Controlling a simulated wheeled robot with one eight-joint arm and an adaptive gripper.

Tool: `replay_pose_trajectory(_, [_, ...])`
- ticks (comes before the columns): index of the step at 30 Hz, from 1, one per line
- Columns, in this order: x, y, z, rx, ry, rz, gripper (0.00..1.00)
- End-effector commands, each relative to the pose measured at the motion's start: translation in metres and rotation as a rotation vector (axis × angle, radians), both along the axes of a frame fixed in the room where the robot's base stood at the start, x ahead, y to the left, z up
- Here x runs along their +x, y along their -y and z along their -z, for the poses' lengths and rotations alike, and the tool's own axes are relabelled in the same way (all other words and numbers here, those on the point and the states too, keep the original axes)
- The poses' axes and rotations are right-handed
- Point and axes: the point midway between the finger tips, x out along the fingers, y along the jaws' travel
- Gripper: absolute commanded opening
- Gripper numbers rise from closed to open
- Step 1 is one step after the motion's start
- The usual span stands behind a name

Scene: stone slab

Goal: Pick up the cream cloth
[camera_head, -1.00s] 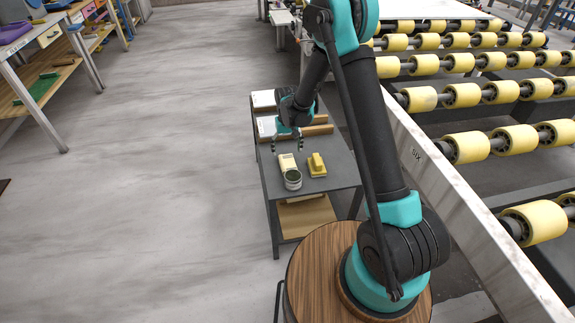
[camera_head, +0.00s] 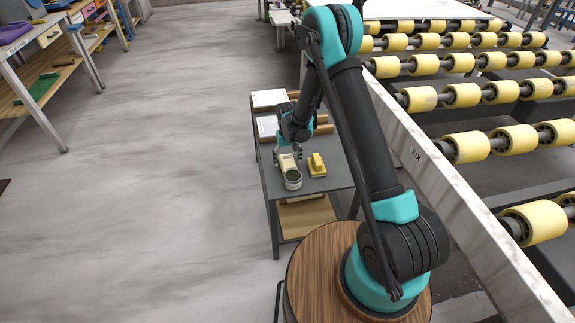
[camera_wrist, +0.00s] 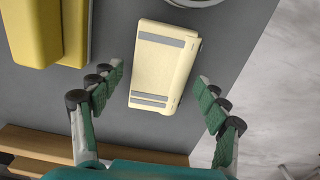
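The cream cloth (camera_wrist: 161,65) is a folded pad with grey stripes, lying on the dark grey cart top. In the head view the cloth (camera_head: 287,162) is partly hidden by my gripper (camera_head: 287,154). In the wrist view my gripper (camera_wrist: 158,105) is open, with its green-padded fingers on either side of the cloth's near end. A gap shows between the cloth and each finger. The cloth does not look gripped.
A yellow block-like object (camera_head: 316,165) lies right of the cloth, and a round tin (camera_head: 292,180) stands just in front of it. White sheets (camera_head: 269,97) lie at the cart's back. A roller conveyor (camera_head: 465,147) runs along the right. Open floor lies left.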

Motion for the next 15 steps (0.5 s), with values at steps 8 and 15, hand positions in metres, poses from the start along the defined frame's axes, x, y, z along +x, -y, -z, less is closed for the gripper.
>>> replay_pose_trajectory(8, [0.0,0.0,-0.0002,0.0,0.0,0.0,0.35])
replay_pose_trajectory(15, [0.0,0.0,-0.0003,0.0,0.0,0.0,0.27])
